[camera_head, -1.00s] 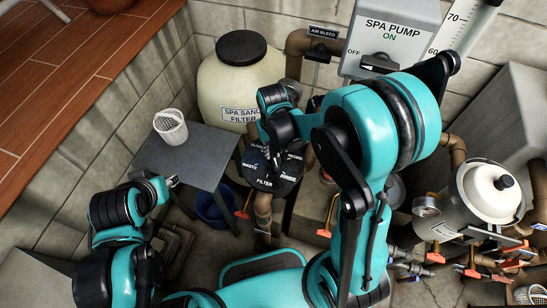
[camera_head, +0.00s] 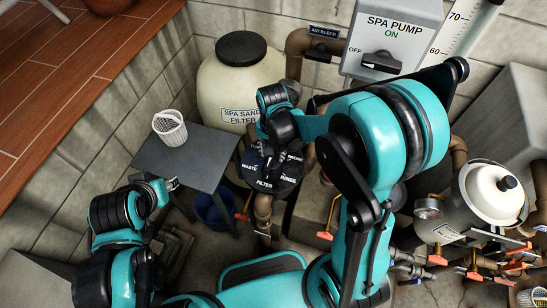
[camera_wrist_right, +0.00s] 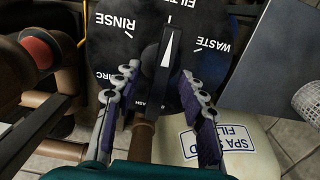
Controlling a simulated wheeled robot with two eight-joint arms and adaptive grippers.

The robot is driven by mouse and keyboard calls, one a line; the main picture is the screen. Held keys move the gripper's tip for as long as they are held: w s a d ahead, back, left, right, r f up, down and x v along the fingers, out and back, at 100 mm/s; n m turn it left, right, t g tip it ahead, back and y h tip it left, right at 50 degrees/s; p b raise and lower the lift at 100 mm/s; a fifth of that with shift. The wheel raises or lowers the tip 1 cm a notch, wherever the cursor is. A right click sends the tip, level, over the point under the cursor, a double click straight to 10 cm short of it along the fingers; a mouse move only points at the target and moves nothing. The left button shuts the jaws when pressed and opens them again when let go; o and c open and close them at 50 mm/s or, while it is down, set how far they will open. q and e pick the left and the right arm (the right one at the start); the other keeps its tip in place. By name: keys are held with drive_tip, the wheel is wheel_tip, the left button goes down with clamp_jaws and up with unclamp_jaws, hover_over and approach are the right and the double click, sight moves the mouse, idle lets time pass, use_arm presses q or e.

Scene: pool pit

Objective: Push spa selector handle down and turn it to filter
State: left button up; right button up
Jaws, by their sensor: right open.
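The spa selector (camera_head: 262,177) is a round black dial with white words, below and in front of the spa sand filter. In the right wrist view, its black handle (camera_wrist_right: 167,50) carries a white arrow that points up at the FILTER mark. RINSE is left of it and WASTE right. My right gripper (camera_wrist_right: 158,82) is open, with one finger on each side of the handle. I cannot tell whether the fingers touch it, or whether it is pressed down. In the head view my right gripper (camera_head: 277,152) covers the dial's upper part. My left gripper (camera_head: 172,184) is by the grey table's front edge; its jaws are unclear.
The grey table (camera_head: 205,165) holds a white basket (camera_head: 170,129). The cream spa sand filter (camera_head: 218,85) stands behind the dial. A spa pump switch box (camera_head: 395,20) hangs above. Brown pipes with orange valve handles (camera_head: 436,260) and a white-lidded strainer (camera_head: 490,190) are at the right.

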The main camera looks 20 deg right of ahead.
wheel_tip(320, 180, up, 7)
drive_tip(key=p, duration=0.5)
drive_tip(key=shift+r, duration=0.1)
idle(0.5)
